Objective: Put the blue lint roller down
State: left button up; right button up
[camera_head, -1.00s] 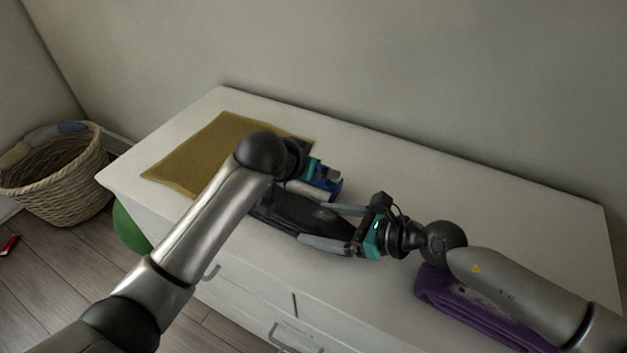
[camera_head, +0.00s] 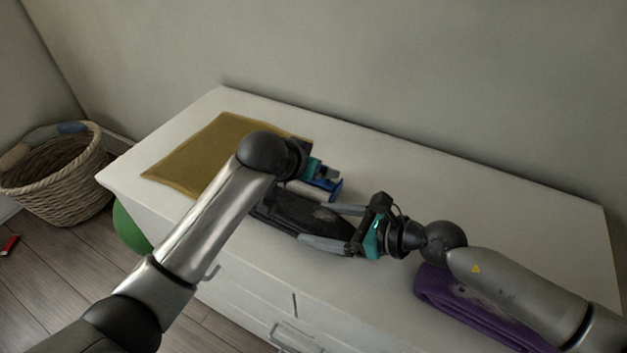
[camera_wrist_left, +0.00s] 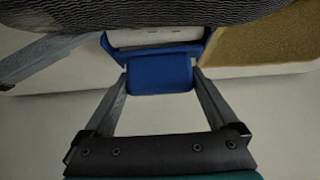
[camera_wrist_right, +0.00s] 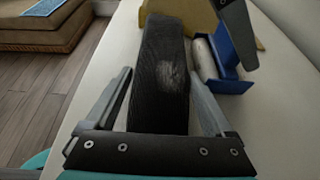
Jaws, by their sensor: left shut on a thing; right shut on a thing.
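The blue lint roller (camera_head: 330,186) has a blue handle and frame and a white roll. My left gripper (camera_wrist_left: 160,82) is shut on its blue handle, low over the white dresser top (camera_head: 430,185). In the right wrist view the roller (camera_wrist_right: 238,62) lies just right of a dark object; I cannot tell whether it touches the dresser. My right gripper (camera_head: 323,226) is shut on this long dark ribbed object (camera_wrist_right: 162,70), near the dresser's front edge. The left arm hides part of that object in the head view.
A mustard cloth (camera_head: 205,150) lies on the left of the dresser, and a folded purple cloth (camera_head: 470,305) at its front right, beneath the right arm. The back right top is clear. A wicker basket (camera_head: 60,185) and a green round object (camera_head: 128,228) are left of the dresser.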

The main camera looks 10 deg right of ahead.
pick_arm(q)
grip_shut()
notch_tip(320, 180, up, 10)
jog(key=shift+r, duration=0.1)
jog(key=s+d+m+g+h, duration=0.25)
jog(key=s+d+m, duration=0.25)
jog(key=d, duration=0.6)
jog(key=s+d+m+g+h, duration=0.1)
jog(key=s+d+m+g, duration=0.25)
jog(key=d, duration=0.85)
jog(key=shift+m, duration=0.25)
jog(key=f, duration=1)
jog(key=shift+s, duration=0.4)
